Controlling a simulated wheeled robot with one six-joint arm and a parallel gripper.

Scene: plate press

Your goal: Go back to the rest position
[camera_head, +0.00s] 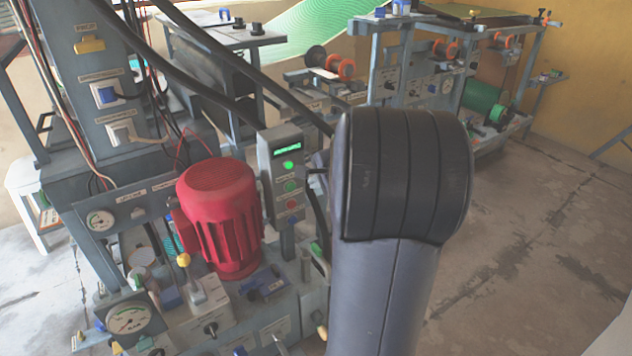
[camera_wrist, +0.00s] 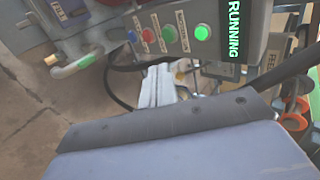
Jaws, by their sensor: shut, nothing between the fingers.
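My arm rises large in the middle of the head view and hides much behind it; my gripper is not clear there. In the wrist view my gripper (camera_wrist: 162,82) shows as short, pale grey fingers beyond the dark-edged housing. The fingers are shut and empty. They are close to the grey control box (camera_wrist: 262,42), apart from its buttons as far as I can tell. The box also stands left of my arm in the head view (camera_head: 268,172). Its green display reads RUNNING, and its round green lamp (camera_wrist: 202,32) is lit.
A red motor (camera_head: 218,215) and a bench with gauges (camera_head: 128,318) stand at the left. Black hoses (camera_head: 215,50) cross above, behind my arm. More machines with orange-red rollers (camera_head: 345,68) stand at the back. The concrete floor (camera_head: 540,235) is clear at the right.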

